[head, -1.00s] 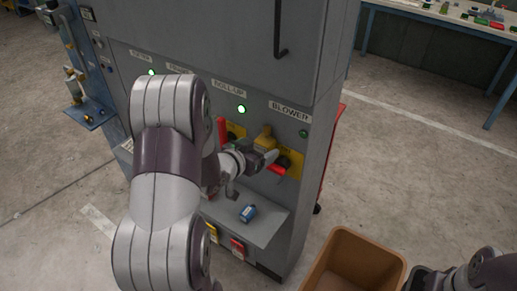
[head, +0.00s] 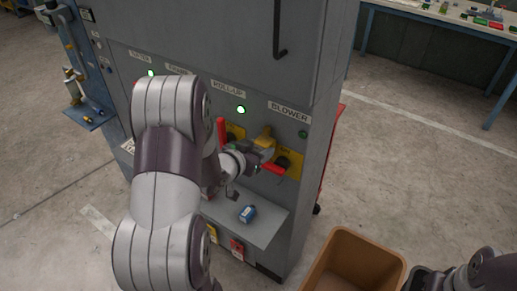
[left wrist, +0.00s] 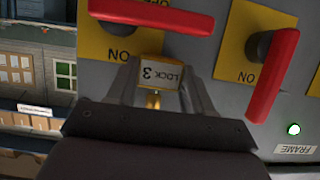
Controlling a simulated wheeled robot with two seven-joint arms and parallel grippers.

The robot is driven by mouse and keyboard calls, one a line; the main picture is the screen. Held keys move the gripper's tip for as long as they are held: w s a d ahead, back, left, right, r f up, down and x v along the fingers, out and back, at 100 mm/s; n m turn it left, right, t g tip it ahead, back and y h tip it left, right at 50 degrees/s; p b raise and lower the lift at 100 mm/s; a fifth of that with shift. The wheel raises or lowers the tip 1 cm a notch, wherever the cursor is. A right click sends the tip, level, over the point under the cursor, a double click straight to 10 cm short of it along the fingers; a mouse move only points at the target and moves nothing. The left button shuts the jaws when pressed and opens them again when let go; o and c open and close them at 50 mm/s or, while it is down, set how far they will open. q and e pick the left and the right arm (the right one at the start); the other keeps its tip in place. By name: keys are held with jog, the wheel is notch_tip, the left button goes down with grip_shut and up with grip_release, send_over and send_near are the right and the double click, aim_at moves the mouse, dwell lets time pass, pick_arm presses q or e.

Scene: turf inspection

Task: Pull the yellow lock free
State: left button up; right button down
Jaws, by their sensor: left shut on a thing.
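The yellow lock (left wrist: 158,73), labelled "LOCK 3", shows upside down between the fingers of my left gripper (left wrist: 155,92) in the left wrist view. The gripper is shut on it. In the head view, the yellow lock (head: 264,139) is at the cabinet front under the BLOWER label, with my left gripper (head: 258,155) at it. A red handle (left wrist: 160,15) on a yellow plate lies just beyond the lock; this handle also shows in the head view (head: 273,168). I cannot tell whether the lock still passes through anything. My right gripper (head: 420,280) is partly cut off at bottom right.
The grey cabinet (head: 325,60) has a shelf (head: 268,228) with a small blue object (head: 247,213) on it. An open brown bin (head: 382,262) stands on the floor at lower right. Another upright red handle (left wrist: 274,75) is beside the gripper.

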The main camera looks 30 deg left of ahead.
pick_arm(q)
jog(key=shift+s+a, duration=0.15)
jog(key=shift+s, duration=1.7)
jog(key=shift+r+p, duration=0.1)
jog(key=shift+p, duration=0.2)
jog(key=shift+s+a+p, duration=0.2)
jog(key=shift+s+p, duration=0.15)
jog(key=shift+s, duration=2.15)
